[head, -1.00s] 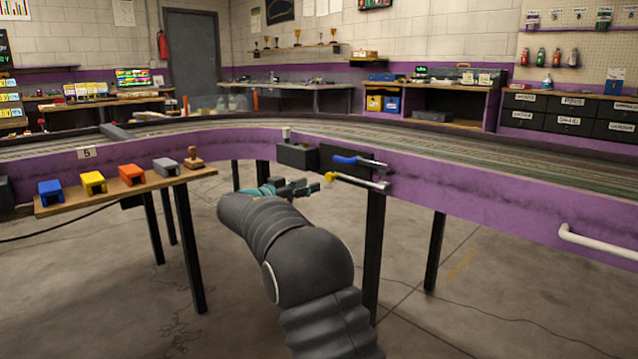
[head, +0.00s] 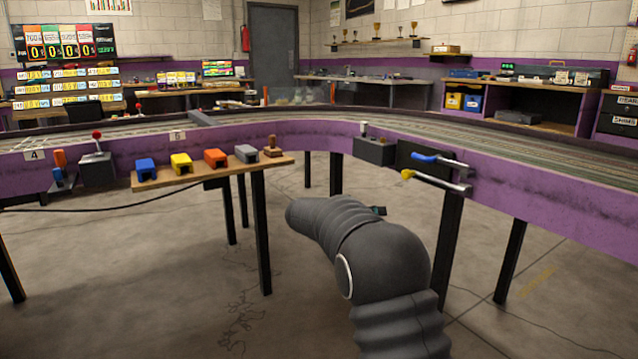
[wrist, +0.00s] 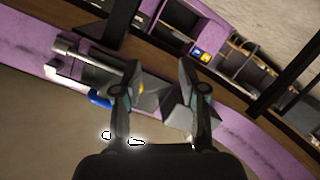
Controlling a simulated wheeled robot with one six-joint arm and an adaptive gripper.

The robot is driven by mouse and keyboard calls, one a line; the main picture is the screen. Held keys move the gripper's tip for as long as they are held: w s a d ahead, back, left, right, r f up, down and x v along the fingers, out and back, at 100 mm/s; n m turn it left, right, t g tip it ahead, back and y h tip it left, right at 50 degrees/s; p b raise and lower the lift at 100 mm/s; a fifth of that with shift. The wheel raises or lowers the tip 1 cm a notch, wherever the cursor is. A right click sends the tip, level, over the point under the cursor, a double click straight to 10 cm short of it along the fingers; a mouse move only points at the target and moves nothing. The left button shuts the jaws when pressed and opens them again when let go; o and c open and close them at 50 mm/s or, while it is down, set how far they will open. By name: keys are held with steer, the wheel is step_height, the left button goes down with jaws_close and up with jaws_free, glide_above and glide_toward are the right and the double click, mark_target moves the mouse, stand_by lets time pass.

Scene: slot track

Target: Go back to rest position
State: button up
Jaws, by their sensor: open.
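My gripper (wrist: 160,95) shows in the wrist view with its two fingers spread apart and nothing between them. In the head view my dark grey arm reaches forward from the lower right, and its bend hides nearly all of the gripper; only a small dark and teal bit shows past the arm. The arm end is in front of the purple track side, below the shelf and the tools. The track wall also shows behind the fingers in the wrist view.
A wooden shelf (head: 190,176) with blue, yellow, orange and grey blocks juts from the purple track wall (head: 560,205). Blue-handled (head: 425,158) and yellow-handled (head: 410,174) tools stick out beside a dark box (head: 374,151). Black table legs stand below. The open floor is clear.

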steer(key=s+f+n+g+y+p, duration=0.1)
steer(key=s+f+n+g+y, duration=0.25)
steer(key=s, duration=0.75)
steer(key=s+f+n+g+y+p, duration=0.1)
steer(key=s+f+n+g+y, duration=0.2)
steer(key=s, duration=0.8)
steer(key=s+r+t+y+p, duration=0.2)
steer(key=s+r, duration=0.3)
steer(key=s, duration=0.9)
steer(key=s+r+m+t+y+p, duration=0.1)
steer(key=s+r+y+p, duration=0.3)
steer(key=s, duration=0.9)
step_height(320, 180, up, 2)
steer(key=shift+s+a+r+t+p, duration=0.1)
steer(key=shift+s+a+t+p, duration=0.35)
steer(key=shift+t+p, duration=0.15)
steer(key=shift+y, duration=0.25)
